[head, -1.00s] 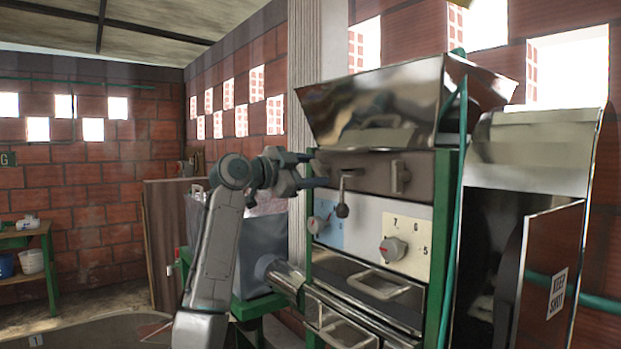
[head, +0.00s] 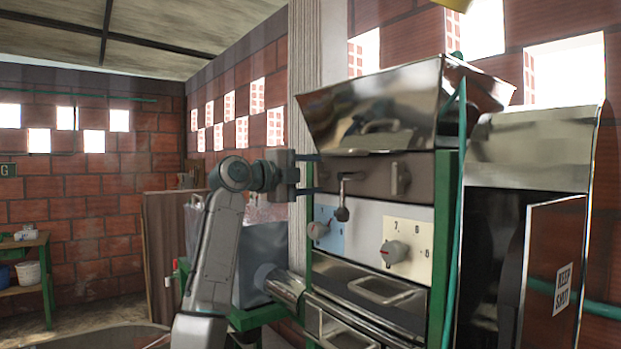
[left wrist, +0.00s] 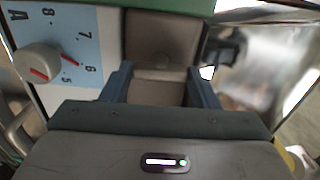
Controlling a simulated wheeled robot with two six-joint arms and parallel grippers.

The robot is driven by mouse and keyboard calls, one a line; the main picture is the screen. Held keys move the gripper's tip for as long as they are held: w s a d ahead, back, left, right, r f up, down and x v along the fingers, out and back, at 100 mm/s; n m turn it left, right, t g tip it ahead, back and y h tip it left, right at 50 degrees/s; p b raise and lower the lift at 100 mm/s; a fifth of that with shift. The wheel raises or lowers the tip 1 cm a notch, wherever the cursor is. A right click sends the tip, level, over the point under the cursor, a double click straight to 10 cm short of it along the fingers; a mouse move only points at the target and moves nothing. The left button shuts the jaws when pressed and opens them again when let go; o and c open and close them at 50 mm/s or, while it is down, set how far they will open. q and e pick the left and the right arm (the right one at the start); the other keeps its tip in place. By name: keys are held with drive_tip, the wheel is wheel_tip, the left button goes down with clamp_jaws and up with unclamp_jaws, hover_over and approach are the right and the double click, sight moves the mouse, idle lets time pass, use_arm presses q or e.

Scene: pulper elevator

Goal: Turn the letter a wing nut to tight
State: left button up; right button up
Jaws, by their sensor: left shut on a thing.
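My left gripper (head: 317,173) is at the left end of the brown-grey panel under the hopper, its two fingers one above the other. In the left wrist view, the gripper (left wrist: 160,82) has a finger on each side of a brown-grey piece, which I take to be the letter A wing nut (left wrist: 160,68); its wings are not clear. In the head view that nut is hidden or too small to tell. The blue plate marked A (left wrist: 72,30) carries a dial (left wrist: 38,63). A similar fitting (head: 400,178) sits further right on the panel. My right gripper is not in view.
A lever with a dark ball (head: 342,213) hangs close right of my fingertips. A second dial (head: 393,253) is on a cream plate. The shiny hopper (head: 380,105) overhangs the panel. A metal pipe (head: 285,285) runs below my arm.

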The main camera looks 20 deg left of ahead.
use_arm(q)
drive_tip(key=shift+f+m, duration=0.1)
drive_tip(key=shift+m, duration=0.2)
drive_tip(key=o, duration=1)
